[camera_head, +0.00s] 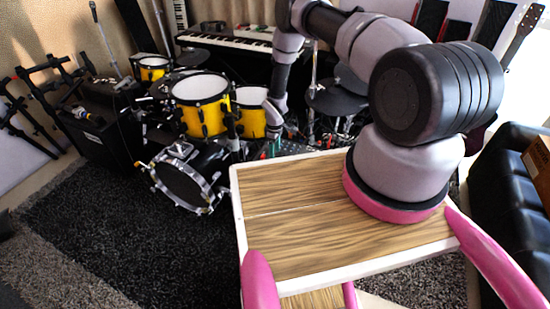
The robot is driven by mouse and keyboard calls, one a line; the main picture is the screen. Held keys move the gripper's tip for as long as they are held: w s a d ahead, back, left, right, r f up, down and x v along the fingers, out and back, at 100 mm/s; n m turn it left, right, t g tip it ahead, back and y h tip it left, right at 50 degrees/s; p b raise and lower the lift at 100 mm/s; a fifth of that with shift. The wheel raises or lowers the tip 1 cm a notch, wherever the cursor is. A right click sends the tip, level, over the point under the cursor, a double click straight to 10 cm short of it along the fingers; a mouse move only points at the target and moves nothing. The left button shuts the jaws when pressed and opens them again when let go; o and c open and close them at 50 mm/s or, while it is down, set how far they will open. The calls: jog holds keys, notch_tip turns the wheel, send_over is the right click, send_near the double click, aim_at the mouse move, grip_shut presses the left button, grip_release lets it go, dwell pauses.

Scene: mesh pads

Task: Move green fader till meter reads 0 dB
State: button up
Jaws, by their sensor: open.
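My arm rises from the wood-topped base and bends over to the far side. Its end points down, with my gripper (272,134) small and dark beyond the base's far edge. The gripper is open, and nothing shows between its fingers. Below it is a dark surface with small red and green bits (275,148), partly hidden by my base. I cannot make out a green fader or a meter there; they are too small or hidden.
A drum kit with yellow drums (200,104) stands just left of my gripper. A keyboard (232,40) is behind. A black amplifier (102,133) stands at left, a black couch (507,185) at right. The dark rug (110,225) is clear in front.

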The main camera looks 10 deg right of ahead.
jog(key=shift+f, duration=2.1)
grip_shut()
